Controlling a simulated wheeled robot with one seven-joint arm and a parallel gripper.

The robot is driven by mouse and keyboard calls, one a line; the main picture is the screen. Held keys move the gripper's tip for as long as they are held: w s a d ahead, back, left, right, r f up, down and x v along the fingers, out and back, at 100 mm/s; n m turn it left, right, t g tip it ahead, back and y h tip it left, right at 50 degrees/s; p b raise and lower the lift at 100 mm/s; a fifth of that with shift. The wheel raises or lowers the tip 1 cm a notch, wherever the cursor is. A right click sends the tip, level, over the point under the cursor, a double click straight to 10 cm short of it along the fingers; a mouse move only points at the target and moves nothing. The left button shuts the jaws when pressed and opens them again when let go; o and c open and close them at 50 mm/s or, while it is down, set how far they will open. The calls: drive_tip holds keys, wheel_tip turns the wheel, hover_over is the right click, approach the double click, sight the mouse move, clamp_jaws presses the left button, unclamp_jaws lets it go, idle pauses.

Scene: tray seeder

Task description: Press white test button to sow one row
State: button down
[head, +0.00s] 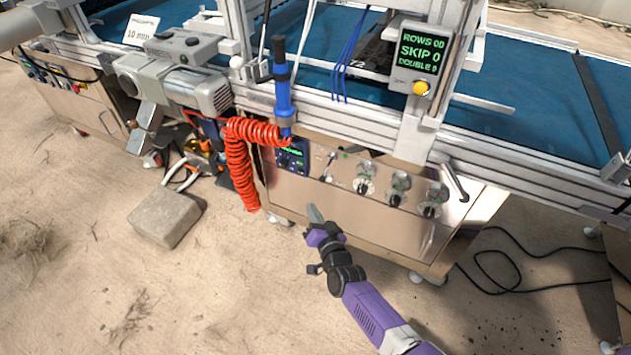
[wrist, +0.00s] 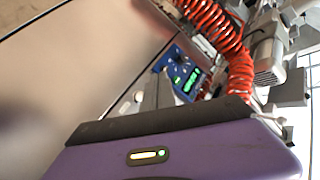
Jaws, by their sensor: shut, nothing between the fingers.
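The seeder's steel front panel (head: 385,215) carries a blue control module (head: 292,158) with a small green display at its left end. The module also shows in the wrist view (wrist: 182,75), beyond my fingers. I cannot clearly make out a white test button in either view. A counter display (head: 423,50) above reads ROWS 00, SKIP 0, with a DOUBLE line below. My gripper (head: 314,212) is shut and empty, in front of and below the module and apparently clear of the panel. Its fingers (wrist: 155,92) point toward the module in the wrist view.
A red coiled hose (head: 240,165) hangs left of the module, below a blue upright tool (head: 283,90). Several dials (head: 395,199) line the panel to the right. A yellow button (head: 421,88) sits under the counter. A concrete block (head: 165,217) lies on the sandy floor.

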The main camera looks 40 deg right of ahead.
sight(329, 179)
drive_tip(key=shift+d, duration=0.1)
idle(0.3)
drive_tip(key=w+d+b, duration=0.3)
drive_tip(key=d+b, duration=0.2)
drive_tip(key=d, duration=0.3)
idle(0.5)
drive_tip(key=shift+d+r, duration=0.15)
idle(1.8)
drive_tip(key=shift+w+d+p, duration=0.1)
drive_tip(key=shift+d+p, duration=0.25)
drive_tip(key=shift+p, duration=0.15)
